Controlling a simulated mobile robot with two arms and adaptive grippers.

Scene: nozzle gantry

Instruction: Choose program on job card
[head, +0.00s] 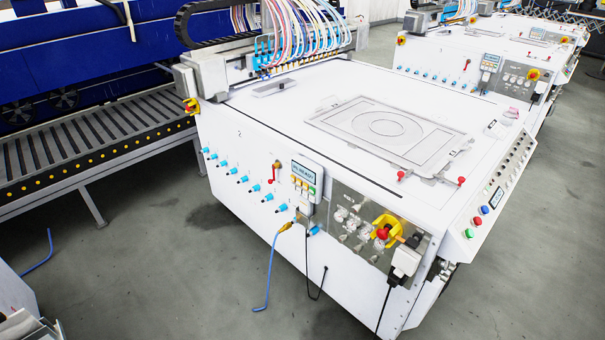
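No job card can be made out with certainty. A white machine (262,165) with a flat top fills the middle of the head view. A small control box with a lit display and several coloured keys (306,180) sits on its front face; its text is too small to read surely. A sloped side panel (497,197) on the right carries another small display, rows of small buttons, and green, red and blue buttons. Neither of my grippers is in view.
A flat frame with a circle (345,110) lies on the machine top. A yellow and red switch (385,233), blue fittings and hanging cables stick out in front. A roller conveyor (85,135) stands left. More machines stand behind.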

